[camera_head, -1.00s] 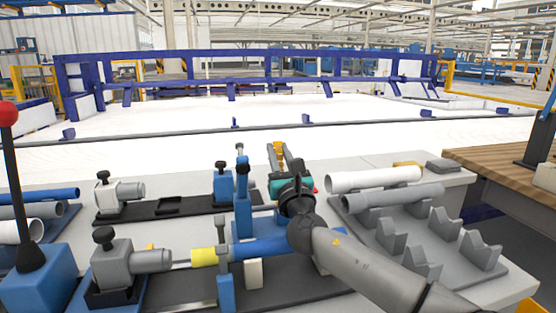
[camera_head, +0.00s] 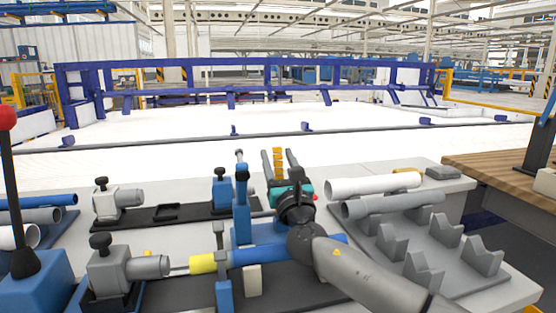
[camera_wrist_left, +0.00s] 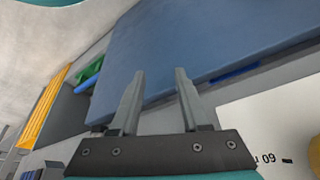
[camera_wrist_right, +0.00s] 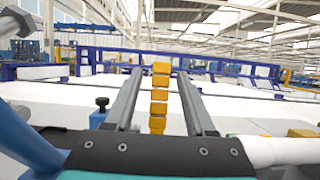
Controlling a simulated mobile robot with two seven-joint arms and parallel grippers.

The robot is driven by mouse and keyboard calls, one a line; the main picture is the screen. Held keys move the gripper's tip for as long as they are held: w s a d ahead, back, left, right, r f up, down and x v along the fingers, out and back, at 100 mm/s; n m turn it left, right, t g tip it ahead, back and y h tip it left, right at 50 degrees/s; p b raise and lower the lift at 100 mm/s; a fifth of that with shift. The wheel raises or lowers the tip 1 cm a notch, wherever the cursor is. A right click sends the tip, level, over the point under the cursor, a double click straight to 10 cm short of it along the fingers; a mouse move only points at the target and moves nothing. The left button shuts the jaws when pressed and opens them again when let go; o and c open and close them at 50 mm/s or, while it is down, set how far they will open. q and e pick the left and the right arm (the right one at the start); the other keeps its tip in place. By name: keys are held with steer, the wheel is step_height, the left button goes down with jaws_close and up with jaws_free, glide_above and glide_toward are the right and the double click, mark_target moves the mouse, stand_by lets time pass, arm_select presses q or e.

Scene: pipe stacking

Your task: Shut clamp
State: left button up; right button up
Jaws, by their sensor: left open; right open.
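A blue clamp (camera_head: 242,205) with a raised upright lever stands at the middle of the bench, and a second blue clamp (camera_head: 223,285) stands nearer. A blue pipe (camera_head: 265,252) with a yellow end (camera_head: 203,263) lies beside them, partly hidden by my right arm. My right gripper (camera_head: 281,162) is open and empty just right of the farther clamp, pointing away. In the right wrist view, a blue part (camera_wrist_right: 22,140), likely the clamp, is close at the left, outside the fingers. My left gripper (camera_wrist_left: 155,75) is open and empty over a blue surface; the head view does not show it.
Grey fixtures with black knobs (camera_head: 101,242) stand at left. White (camera_head: 375,185) and grey (camera_head: 393,202) pipes lie on a rack with V-shaped supports (camera_head: 425,268) at right. A blue box with a red-knobbed lever (camera_head: 6,118) is at front left. A yellow segmented strip (camera_wrist_right: 159,95) shows between the right fingers.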

steer(key=shift+s+d+f, duration=0.1)
steer(key=shift+s, duration=0.2)
steer(key=p+v, duration=0.2)
steer(key=v, duration=0.2)
steer(key=shift+s+d, duration=0.15)
steer(key=shift+s, duration=0.2)
steer(key=s+d+p, duration=0.1)
steer(key=s, duration=0.2)
steer(key=s+d+p, duration=0.1)
steer(key=s, duration=0.2)
steer(key=s+d+p, duration=0.1)
steer(key=s+p, duration=0.1)
steer(key=s, duration=0.1)
steer(key=shift+s, duration=0.25)
arm_select(q)
steer(key=s+f+g, duration=0.1)
steer(key=s+f, duration=0.1)
steer(key=f, duration=0.4)
steer(key=s+a+f, duration=0.1)
steer(key=s+f, duration=0.1)
steer(key=f, duration=0.4)
steer(key=shift+s+a+f+g, duration=0.25)
steer(key=shift+s+f+g, duration=0.05)
steer(key=shift+s+g, duration=0.1)
arm_select(e)
steer(key=shift+s+d, duration=0.3)
steer(key=shift+s, duration=0.5)
steer(key=shift+c, duration=0.2)
